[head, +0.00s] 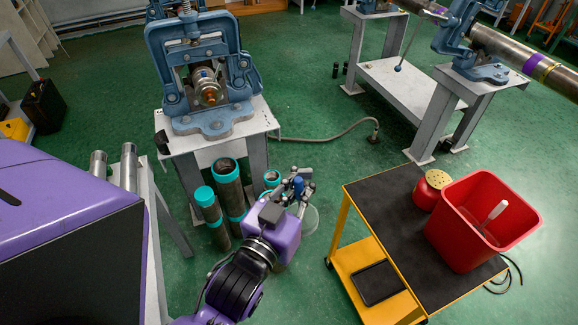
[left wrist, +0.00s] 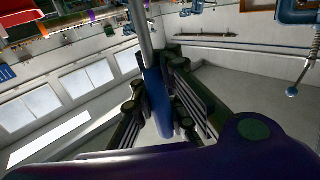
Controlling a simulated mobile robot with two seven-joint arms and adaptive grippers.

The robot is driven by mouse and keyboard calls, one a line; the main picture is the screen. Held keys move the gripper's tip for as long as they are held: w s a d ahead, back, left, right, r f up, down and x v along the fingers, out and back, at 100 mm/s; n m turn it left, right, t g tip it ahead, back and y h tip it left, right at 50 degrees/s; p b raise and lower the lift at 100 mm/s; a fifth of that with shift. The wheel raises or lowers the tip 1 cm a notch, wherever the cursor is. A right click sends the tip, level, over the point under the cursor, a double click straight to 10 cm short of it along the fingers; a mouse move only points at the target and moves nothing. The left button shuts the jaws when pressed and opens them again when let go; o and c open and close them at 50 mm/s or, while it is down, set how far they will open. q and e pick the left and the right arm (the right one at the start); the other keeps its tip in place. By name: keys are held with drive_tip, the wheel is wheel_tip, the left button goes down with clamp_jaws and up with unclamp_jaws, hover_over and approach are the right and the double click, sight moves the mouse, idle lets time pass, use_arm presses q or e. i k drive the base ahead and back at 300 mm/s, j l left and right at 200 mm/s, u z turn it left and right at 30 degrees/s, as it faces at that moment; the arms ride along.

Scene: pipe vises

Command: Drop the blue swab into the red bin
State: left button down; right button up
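The blue swab (left wrist: 157,95) has a thick blue body and a grey shaft that runs to the top of the left wrist view. My left gripper (head: 298,190) is shut around the blue body, which also shows as a small blue piece (head: 298,186) in the head view. It is above the floor, left of the yellow cart. The red bin (head: 478,240) stands open on the cart's black top at the right, well apart from the gripper. My right gripper is in neither view.
A pale-handled item (head: 494,213) leans inside the bin. A red container with a yellow lid (head: 432,188) stands beside it on the cart (head: 385,200). Teal-ended pipes (head: 228,185) stand near my left gripper, below the blue vise (head: 200,75). A hose (head: 340,132) lies on the green floor.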

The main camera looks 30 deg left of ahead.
sight(431, 226)
drive_tip(key=i+j+z, duration=0.2)
drive_tip(key=i+j, duration=0.15)
drive_tip(key=i+j+z, duration=0.15)
drive_tip(key=i+j, duration=0.2)
drive_tip(key=j, duration=0.2)
drive_tip(key=l+z, duration=0.15)
drive_tip(key=z, duration=0.2)
drive_tip(key=l+z, duration=0.15)
drive_tip(key=z, duration=0.15)
drive_tip(key=i+l+z, duration=0.1)
drive_tip(key=z, duration=0.25)
drive_tip(key=i+l, duration=0.15)
